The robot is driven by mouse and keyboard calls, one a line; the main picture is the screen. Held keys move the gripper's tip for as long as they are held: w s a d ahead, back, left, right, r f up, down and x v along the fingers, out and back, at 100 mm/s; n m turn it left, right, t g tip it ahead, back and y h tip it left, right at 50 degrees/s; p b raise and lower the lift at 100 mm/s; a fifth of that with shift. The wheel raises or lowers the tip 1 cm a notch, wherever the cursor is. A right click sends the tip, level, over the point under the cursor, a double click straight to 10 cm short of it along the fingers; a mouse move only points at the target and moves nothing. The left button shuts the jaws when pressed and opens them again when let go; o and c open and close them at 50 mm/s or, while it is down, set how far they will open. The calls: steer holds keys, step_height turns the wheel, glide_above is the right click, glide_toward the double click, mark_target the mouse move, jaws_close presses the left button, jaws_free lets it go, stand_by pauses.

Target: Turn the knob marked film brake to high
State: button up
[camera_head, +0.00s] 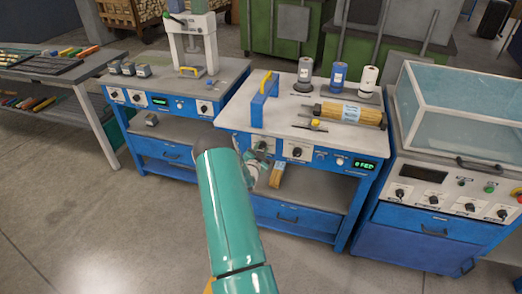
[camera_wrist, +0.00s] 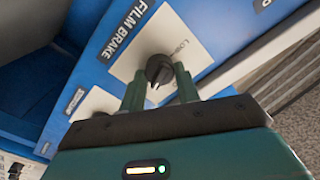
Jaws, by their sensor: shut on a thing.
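The film brake knob (camera_wrist: 159,66) is small, round and black, on a white plate under the words FILM BRAKE in the wrist view. A pale pointer mark shows on its lower side. In the head view my gripper (camera_head: 262,166) is at the blue front panel of the middle bench (camera_head: 340,166), below the tabletop edge. My fingers' contact with the knob is hard to see there.
A second knob (camera_head: 297,152) sits just right on the same panel, with a green lit display (camera_head: 365,164) farther right. A glass-lidded machine (camera_head: 465,110) stands right; a press bench (camera_head: 180,95) stands left. Open floor lies in front.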

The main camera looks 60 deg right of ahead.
steer(key=m, duration=0.3)
steer(key=shift+m, duration=0.4)
stand_by(0.4)
steer(key=o, duration=1)
steer(key=a, duration=0.4)
steer(key=s+a, duration=0.1)
steer(key=a, duration=0.4)
steer(key=s+a, duration=0.1)
steer(key=a, duration=0.3)
steer(key=shift+s+a, duration=0.1)
steer(key=shift+a, duration=0.25)
